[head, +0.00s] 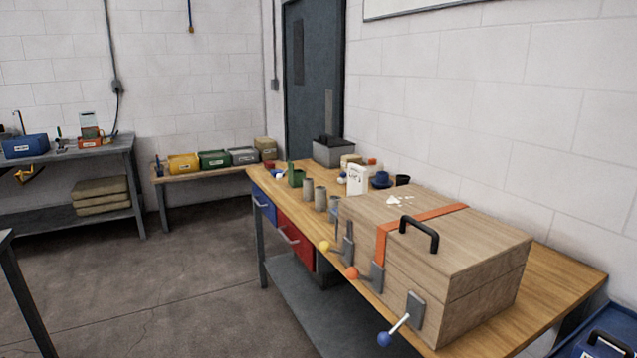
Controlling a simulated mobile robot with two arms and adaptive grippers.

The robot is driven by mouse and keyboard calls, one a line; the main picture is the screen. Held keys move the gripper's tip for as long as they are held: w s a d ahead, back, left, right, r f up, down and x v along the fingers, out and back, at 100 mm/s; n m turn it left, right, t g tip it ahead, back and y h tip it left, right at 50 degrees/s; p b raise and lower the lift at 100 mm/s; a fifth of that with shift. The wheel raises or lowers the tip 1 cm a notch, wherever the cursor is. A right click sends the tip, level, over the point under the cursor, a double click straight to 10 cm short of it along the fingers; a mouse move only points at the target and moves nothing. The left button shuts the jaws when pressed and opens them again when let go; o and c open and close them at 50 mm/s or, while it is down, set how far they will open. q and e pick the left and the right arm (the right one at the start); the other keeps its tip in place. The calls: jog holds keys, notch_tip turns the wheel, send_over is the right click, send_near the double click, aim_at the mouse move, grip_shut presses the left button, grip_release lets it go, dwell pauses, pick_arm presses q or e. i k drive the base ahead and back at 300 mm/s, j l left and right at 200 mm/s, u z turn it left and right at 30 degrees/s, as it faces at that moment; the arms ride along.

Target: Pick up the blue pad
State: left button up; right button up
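I cannot make out a thing that is clearly a blue pad. A small dark blue item (381,180) stands on the wooden workbench (570,281), behind the large wooden box and beside a white carton (357,180). It is too small to tell whether it is a pad. A small blue and red item (273,170) lies near the far end of the bench. The wooden box (462,250) may hide part of the bench top. Neither of my grippers is in view.
The wooden box has an orange strap, a black handle (419,233) and levers jutting from its front, one blue-tipped (384,339). Several grey cups (320,197) stand beyond it. A blue case (606,338) is at bottom right. Open floor (170,295) lies left of the bench.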

aim_at(273, 173)
jog(key=i+j+u, duration=0.3)
jog(key=i, duration=0.15)
jog(key=i+j+u, duration=0.15)
jog(key=i+u, duration=0.15)
jog(key=i, duration=0.15)
jog(key=i+u, duration=0.3)
jog(key=i, duration=0.2)
jog(key=i+j+z, duration=0.15)
jog(key=i, duration=0.3)
jog(key=i+z, duration=0.1)
jog(key=i, duration=0.4)
jog(key=i+j+z, duration=0.15)
jog(key=i, duration=0.3)
jog(key=i+j+z, duration=0.1)
jog(key=i+j, duration=0.25)
jog(key=i+l, duration=0.05)
jog(key=i, duration=0.05)
